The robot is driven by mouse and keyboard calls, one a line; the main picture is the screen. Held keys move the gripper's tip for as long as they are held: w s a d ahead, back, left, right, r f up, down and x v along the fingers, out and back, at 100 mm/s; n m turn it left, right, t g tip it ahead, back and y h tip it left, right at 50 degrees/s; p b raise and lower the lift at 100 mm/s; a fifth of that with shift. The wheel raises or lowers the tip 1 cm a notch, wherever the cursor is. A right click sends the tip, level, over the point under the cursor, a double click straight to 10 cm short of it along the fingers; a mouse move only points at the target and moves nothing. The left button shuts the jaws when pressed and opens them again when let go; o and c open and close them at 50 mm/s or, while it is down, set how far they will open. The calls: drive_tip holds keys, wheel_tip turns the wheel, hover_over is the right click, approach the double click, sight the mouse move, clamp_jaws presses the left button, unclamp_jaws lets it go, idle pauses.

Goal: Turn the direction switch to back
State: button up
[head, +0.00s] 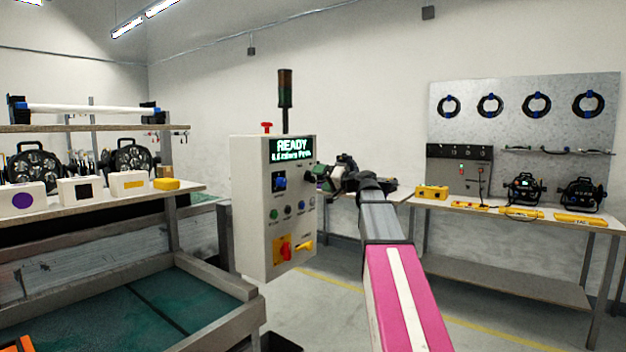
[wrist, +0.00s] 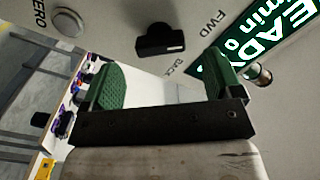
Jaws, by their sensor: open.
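The control box (head: 262,215) stands left of my gripper in the head view, its display (head: 292,149) reading READY. In the wrist view the direction switch (wrist: 160,40) is a black knob on the pale panel, with FWD printed to its right and BACK below right. A white mark shows on its right end, between the two labels. My gripper (head: 322,182) is at the box's right edge. In the wrist view its green fingers (wrist: 164,84) are spread wide and empty, with the knob beyond the gap, apart from both.
A round button (wrist: 67,20) near ZERO shows in the wrist view. A workbench (head: 520,217) stands right, a shelf bench (head: 100,199) left.

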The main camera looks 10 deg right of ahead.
sight(313, 177)
drive_tip(key=shift+x, duration=2.25)
drive_tip(key=c, duration=0.9)
